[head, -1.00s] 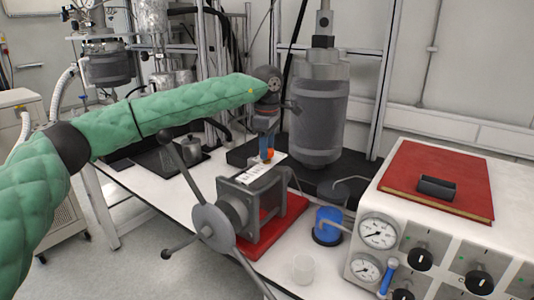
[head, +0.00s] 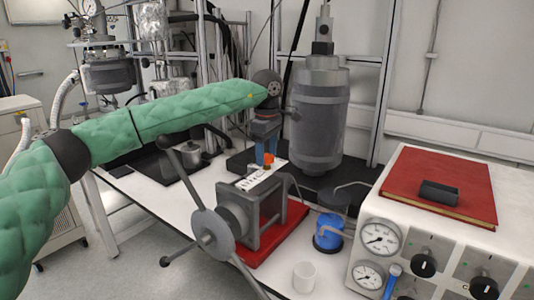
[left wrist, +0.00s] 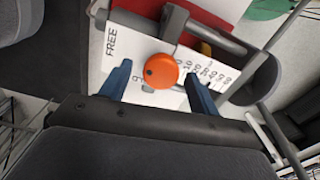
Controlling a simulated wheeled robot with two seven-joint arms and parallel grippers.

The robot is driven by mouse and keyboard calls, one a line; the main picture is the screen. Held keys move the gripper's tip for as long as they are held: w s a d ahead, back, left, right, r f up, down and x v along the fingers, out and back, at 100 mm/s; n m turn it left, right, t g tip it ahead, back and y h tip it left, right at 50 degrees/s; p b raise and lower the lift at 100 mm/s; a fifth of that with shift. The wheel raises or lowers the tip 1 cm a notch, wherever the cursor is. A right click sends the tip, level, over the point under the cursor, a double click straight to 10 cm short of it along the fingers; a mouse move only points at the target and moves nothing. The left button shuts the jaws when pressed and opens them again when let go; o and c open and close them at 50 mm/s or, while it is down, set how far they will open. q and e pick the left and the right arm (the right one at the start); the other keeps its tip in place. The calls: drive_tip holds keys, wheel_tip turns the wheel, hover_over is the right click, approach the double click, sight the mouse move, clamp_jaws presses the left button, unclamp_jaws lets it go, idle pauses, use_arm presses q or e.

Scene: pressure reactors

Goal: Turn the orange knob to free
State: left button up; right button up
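The orange knob (left wrist: 161,70) sits on a white label plate (left wrist: 218,73) on top of the grey crank device (head: 238,205). The plate carries the word FREE at the left and a row of printed numbers at the right in the left wrist view. My left gripper (left wrist: 157,90) is open, with one blue finger on each side of the knob and a gap to each. In the head view the knob (head: 269,159) shows beside the blue fingertips (head: 265,156). My right gripper is not in view.
The device stands on a red base (head: 278,240) and has long crank handles toward the front left. A grey cylinder vessel (head: 318,115) stands behind it. A blue-based item (head: 328,235), a white cup (head: 304,277) and a gauge panel (head: 379,237) are at the right.

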sight(267, 156)
use_arm(q)
drive_tip(key=shift+f, duration=0.1)
wheel_tip(267, 156, up, 6)
drive_tip(key=shift+r+b, duration=0.1)
drive_tip(key=shift+b, duration=0.55)
drive_tip(key=shift+r, duration=0.8)
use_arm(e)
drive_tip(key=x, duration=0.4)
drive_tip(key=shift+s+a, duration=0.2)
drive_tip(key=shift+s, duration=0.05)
